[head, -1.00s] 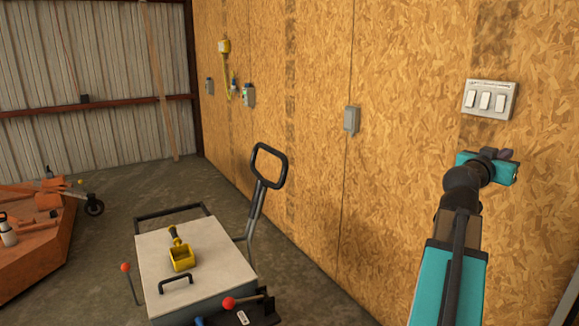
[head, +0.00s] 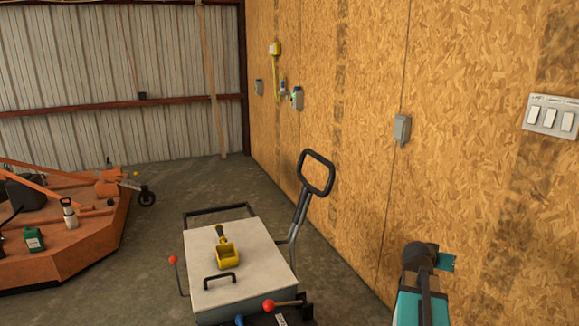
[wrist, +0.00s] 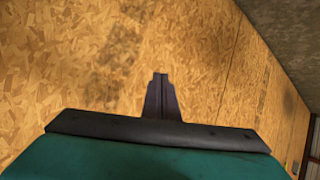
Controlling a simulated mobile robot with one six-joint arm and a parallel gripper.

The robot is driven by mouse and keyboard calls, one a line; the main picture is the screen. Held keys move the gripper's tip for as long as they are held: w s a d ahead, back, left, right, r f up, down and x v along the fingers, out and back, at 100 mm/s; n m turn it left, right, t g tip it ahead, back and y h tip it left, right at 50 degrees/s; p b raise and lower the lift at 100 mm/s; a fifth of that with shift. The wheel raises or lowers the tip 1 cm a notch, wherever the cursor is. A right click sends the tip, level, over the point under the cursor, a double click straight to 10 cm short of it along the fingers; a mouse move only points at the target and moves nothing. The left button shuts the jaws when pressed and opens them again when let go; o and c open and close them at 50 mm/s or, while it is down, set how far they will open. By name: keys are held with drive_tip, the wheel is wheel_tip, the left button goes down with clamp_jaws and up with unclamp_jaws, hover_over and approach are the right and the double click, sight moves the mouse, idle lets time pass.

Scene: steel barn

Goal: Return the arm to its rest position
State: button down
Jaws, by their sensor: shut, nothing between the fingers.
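My arm shows at the lower right of the head view, in front of the wood-panel wall (head: 460,190). The fingers are hidden there behind the dark wrist joint and the teal gripper body. In the wrist view my gripper (wrist: 160,78) shows its dark fingers closed together with nothing between them. They point at the wood-panel wall, and I see no contact with it.
A white-topped cart (head: 212,285) with a black handle (head: 318,172) stands left of my arm, with a yellow scoop (head: 227,255) on top. A switch panel (head: 551,117) and grey box (head: 402,129) are on the wall. An orange machine (head: 70,235) stands left. Concrete floor lies between.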

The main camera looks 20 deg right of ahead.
drive_tip(key=a+f+n+g+y+p, duration=0.3)
drive_tip(key=a+f+n+y, duration=0.3)
drive_tip(key=a+f, duration=2.25)
drive_tip(key=s+a+f+n+g+y+p, duration=0.1)
drive_tip(key=s+a+f+g, duration=0.1)
drive_tip(key=s+a+f, duration=0.3)
drive_tip(key=s+a+f+n+g+y+p, duration=0.1)
drive_tip(key=s+a+f, duration=0.4)
drive_tip(key=s+a, duration=0.7)
drive_tip(key=s+a+f+n+g+y+p, duration=0.1)
drive_tip(key=s+a+f+n+g+y, duration=0.1)
drive_tip(key=s+a+f, duration=0.3)
drive_tip(key=s+a+g, duration=0.1)
drive_tip(key=s+a, duration=0.2)
drive_tip(key=shift+s+a+n+y, duration=0.3)
drive_tip(key=shift+s+a+n, duration=0.05)
drive_tip(key=shift+a+n, duration=0.05)
drive_tip(key=shift+a, duration=0.1)
